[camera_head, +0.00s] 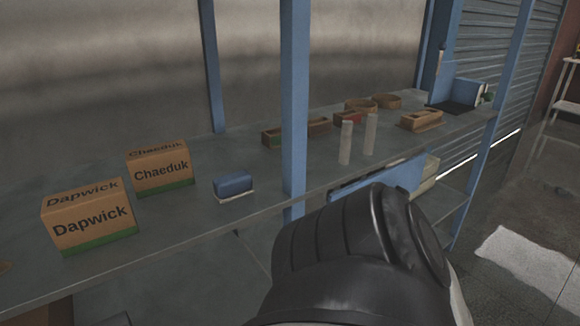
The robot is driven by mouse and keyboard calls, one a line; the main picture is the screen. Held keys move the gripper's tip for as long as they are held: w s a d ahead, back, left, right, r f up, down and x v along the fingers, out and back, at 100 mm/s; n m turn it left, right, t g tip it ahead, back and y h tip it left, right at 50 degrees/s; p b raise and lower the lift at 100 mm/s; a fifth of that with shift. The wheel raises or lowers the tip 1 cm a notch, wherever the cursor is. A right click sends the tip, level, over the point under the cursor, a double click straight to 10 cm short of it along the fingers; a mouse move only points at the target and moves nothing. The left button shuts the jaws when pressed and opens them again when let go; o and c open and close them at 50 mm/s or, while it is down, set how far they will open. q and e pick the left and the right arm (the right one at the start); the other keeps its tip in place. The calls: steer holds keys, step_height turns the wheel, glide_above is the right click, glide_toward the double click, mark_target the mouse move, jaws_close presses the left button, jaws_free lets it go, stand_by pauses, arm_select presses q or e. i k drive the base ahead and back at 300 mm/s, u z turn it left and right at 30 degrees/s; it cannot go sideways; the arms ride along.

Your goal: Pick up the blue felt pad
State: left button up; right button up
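A small blue block-shaped item (233,183), which looks like the blue felt pad, lies on a pale base on the grey shelf (180,222). It sits near the shelf's front edge, left of the blue post and right of the two cardboard boxes. A large dark part of my own arm fills the lower middle of the head view, right of the pad and apart from it. Neither gripper's fingers show in this view.
Cardboard boxes marked Dapwick (92,219) and Chaeduk (161,168) stand left of the pad. A blue upright post (295,100) rises to its right. Beyond it stand two pale cylinders (346,143) and several small wooden trays (421,121). The shelf around the pad is clear.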

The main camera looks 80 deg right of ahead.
mark_target(237, 184)
steer(key=z, duration=2.05)
